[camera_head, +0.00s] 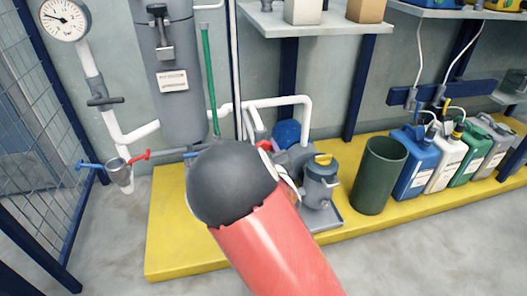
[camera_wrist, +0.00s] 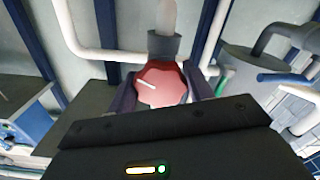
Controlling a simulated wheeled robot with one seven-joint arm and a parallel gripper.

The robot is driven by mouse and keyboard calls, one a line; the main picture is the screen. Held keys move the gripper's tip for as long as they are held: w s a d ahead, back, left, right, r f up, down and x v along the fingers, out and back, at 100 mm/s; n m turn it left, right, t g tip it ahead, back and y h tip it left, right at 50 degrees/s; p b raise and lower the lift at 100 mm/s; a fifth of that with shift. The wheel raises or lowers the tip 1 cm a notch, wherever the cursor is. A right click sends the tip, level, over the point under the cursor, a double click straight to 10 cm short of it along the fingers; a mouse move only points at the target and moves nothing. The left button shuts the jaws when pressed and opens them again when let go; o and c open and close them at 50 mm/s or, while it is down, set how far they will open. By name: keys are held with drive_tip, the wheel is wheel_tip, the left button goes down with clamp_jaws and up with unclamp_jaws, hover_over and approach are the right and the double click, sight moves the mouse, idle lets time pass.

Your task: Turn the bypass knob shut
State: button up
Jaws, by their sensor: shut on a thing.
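The bypass knob (camera_wrist: 161,84) is red and many-sided, with a white pointer line on its face, and shows in the middle of the wrist view. A grey collar and a pale pipe stub stand just beyond it. The dark fingers of my gripper (camera_wrist: 160,92) are on either side of the knob and shut on it. The pointer line slants from upper left to lower right in the wrist view. In the head view my red and dark arm covers the gripper and most of the area around the knob.
A grey pump with a yellow cap (camera_head: 321,182) and a dark green bin (camera_head: 379,175) stand right of my arm on the yellow platform (camera_head: 170,235). A blue can (camera_head: 414,163) and other cans are farther right. White pipes (camera_head: 285,101) run behind. A gauge (camera_head: 64,19) is upper left.

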drive_tip(key=shift+n, duration=0.5)
drive_tip(key=o, duration=1)
drive_tip(key=v, duration=0.8)
